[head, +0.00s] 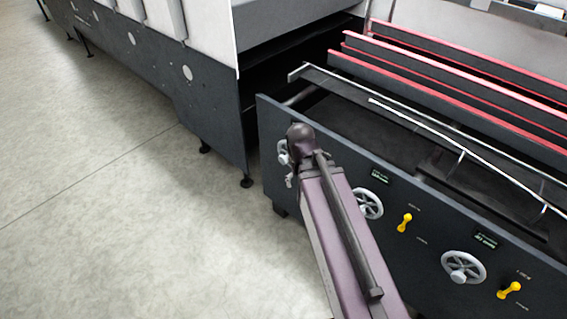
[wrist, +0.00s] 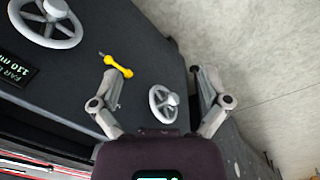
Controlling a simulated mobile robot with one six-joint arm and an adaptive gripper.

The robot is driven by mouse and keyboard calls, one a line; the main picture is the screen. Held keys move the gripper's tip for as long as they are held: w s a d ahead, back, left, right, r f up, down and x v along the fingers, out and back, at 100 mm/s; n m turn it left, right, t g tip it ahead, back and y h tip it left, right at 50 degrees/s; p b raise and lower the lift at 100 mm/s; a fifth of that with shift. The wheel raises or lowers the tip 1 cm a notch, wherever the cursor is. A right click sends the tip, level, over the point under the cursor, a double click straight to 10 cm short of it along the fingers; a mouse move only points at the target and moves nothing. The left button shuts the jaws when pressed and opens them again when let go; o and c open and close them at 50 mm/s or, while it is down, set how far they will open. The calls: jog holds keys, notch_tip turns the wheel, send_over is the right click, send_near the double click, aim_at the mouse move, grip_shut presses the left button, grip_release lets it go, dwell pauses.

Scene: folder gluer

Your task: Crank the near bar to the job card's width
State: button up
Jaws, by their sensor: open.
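My gripper (wrist: 155,74) is open and empty in the wrist view, which looks upside down. A grey handwheel (wrist: 163,102) shows between its fingers, apparently beyond them. A yellow lever (wrist: 118,66) is beside the left finger. A larger-looking handwheel (wrist: 45,20) is at upper left, with a display (wrist: 17,68) that seems to read FAR and 110 mm. In the head view, handwheels (head: 367,204) and (head: 463,267) sit on the dark front panel. My arm hides most of the gripper there; a pale grey part beside its end is unclear. I see no job card or readable near-bar display.
Yellow levers (head: 404,222) and (head: 510,290) stand out from the panel, with small displays (head: 380,178) and (head: 486,240) unreadable here. Red-edged bars (head: 450,80) lie above the machine bed. A larger machine section (head: 190,75) adjoins at left. The floor (head: 100,190) is clear.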

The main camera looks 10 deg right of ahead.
jog(key=w+f+m+t+h+b, duration=0.1)
jog(key=w+f+m+h+b, duration=0.3)
jog(key=f+b, duration=0.55)
jog(key=m+t+h+b, duration=0.6)
jog(key=t+h+b, duration=0.35)
jog(key=b, duration=1.85)
send_near(282, 161)
jog(key=v, duration=0.3)
jog(key=shift+w+a+f, duration=0.15)
jog(key=shift+w+f, duration=0.05)
jog(key=shift+f, duration=0.05)
jog(key=shift+w, duration=0.1)
jog(key=shift+x, duration=6.9)
jog(key=shift+r, duration=0.1)
jog(key=shift+c, duration=0.2)
grip_shut()
